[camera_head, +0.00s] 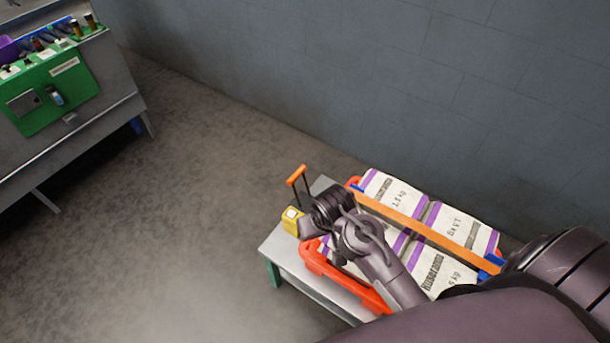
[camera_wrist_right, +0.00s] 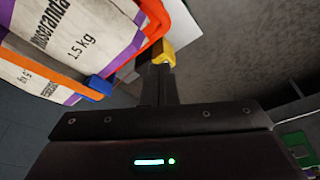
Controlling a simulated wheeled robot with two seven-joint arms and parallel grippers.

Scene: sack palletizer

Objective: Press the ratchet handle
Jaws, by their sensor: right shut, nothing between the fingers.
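The ratchet handle (camera_head: 297,175) is an orange bar on thin dark rods. In the head view it stands raised above the left end of a small table. A yellow block (camera_head: 292,220) sits below it at the table edge and also shows in the wrist view (camera_wrist_right: 167,54). My right gripper (camera_head: 308,227) is beside the yellow block, under and right of the handle. In the wrist view its fingers (camera_wrist_right: 157,72) are shut and empty, with their tips close to the yellow block; I cannot tell if they touch. The handle is not clearly visible there. My left gripper is out of view.
White and purple sacks (camera_head: 463,226) lie in a red-orange tray (camera_head: 313,260) on the grey table (camera_head: 284,255), under an orange strap (camera_head: 420,229) with blue end pieces. A grey wall is behind. A bench with a green panel (camera_head: 55,98) stands far left; open floor lies between.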

